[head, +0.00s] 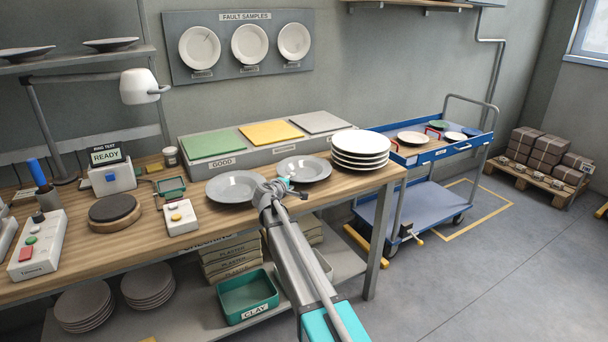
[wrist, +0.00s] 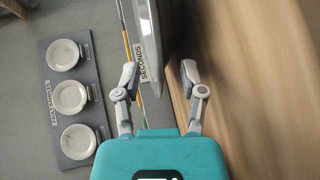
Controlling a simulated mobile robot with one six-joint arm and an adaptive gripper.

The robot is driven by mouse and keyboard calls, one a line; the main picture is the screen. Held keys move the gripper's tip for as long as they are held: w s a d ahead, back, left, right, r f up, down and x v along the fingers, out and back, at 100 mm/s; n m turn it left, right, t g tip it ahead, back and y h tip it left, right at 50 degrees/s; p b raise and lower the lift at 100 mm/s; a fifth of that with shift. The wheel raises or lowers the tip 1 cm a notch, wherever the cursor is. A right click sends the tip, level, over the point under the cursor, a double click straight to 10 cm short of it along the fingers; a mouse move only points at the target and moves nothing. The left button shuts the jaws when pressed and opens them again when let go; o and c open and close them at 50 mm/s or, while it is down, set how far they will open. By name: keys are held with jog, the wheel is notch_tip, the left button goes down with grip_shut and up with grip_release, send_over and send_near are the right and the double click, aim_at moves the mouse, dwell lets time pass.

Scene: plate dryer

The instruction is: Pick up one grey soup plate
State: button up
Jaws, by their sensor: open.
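Two grey soup plates lie on the bench in the head view: a left one (head: 232,187) and a right one (head: 304,168). My gripper (head: 291,187) is beside the right plate's near left edge, between the two plates. In the wrist view my gripper (wrist: 160,73) is open, one finger on each side of a grey plate (wrist: 149,34) seen nearly edge-on. This appears to be the right plate. Its rim reaches between the fingers, with a gap visible on the right side. I cannot tell whether the left finger touches it.
A stack of white plates (head: 360,150) stands right of the grey plates. The sorting block (head: 240,158) with green, yellow and grey pads lies behind them. A white button box (head: 180,217) is to the left. A blue cart (head: 440,150) stands beyond the bench's right end.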

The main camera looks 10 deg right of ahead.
jog(key=shift+x, duration=1.2)
grip_shut()
